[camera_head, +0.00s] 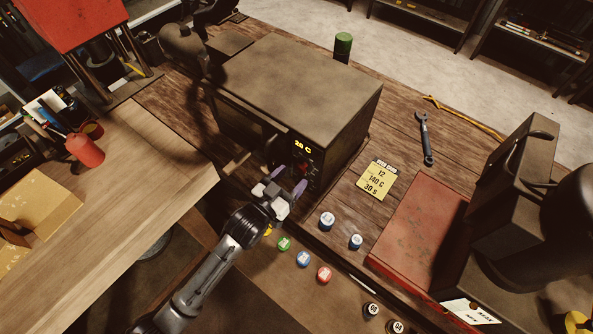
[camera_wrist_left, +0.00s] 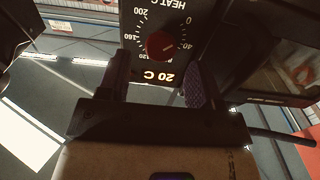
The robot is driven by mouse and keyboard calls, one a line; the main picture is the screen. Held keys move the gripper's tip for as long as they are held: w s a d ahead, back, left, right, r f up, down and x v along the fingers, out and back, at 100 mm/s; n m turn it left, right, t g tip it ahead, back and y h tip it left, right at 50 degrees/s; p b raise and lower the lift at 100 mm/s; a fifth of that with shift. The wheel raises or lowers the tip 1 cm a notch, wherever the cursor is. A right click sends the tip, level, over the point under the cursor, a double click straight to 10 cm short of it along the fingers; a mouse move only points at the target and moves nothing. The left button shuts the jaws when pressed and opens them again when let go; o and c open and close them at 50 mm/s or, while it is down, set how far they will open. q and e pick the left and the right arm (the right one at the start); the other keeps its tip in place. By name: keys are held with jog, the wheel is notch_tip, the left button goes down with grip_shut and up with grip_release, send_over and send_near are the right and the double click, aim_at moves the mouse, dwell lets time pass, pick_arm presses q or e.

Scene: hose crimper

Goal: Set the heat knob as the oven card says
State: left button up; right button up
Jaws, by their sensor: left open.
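The brown oven (camera_head: 300,85) stands on the bench, its front panel lit with "20 C" on the display (camera_head: 302,146). In the left wrist view the red heat knob (camera_wrist_left: 160,46) sits on a dial (camera_wrist_left: 143,25) marked 0 to 200, seen upside down; its exact pointing is hard to tell. The yellow oven card (camera_head: 376,180) reads 12, 140 C, 30 s. My left gripper (camera_head: 289,180) is open in front of the panel. In the wrist view its fingers stand either side of the knob's line, with no visible contact. My right gripper is not in view.
Several coloured and numbered caps, including a green one (camera_head: 284,243), lie in front of the oven. A wrench (camera_head: 425,138) lies behind the card. A red plate (camera_head: 418,232) and dark machine (camera_head: 515,180) stand right. A wooden table (camera_head: 150,165) is at left.

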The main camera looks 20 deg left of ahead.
aim_at(302, 167)
pick_arm(q)
jog(key=shift+x, duration=1.3)
jog(key=c, duration=0.9)
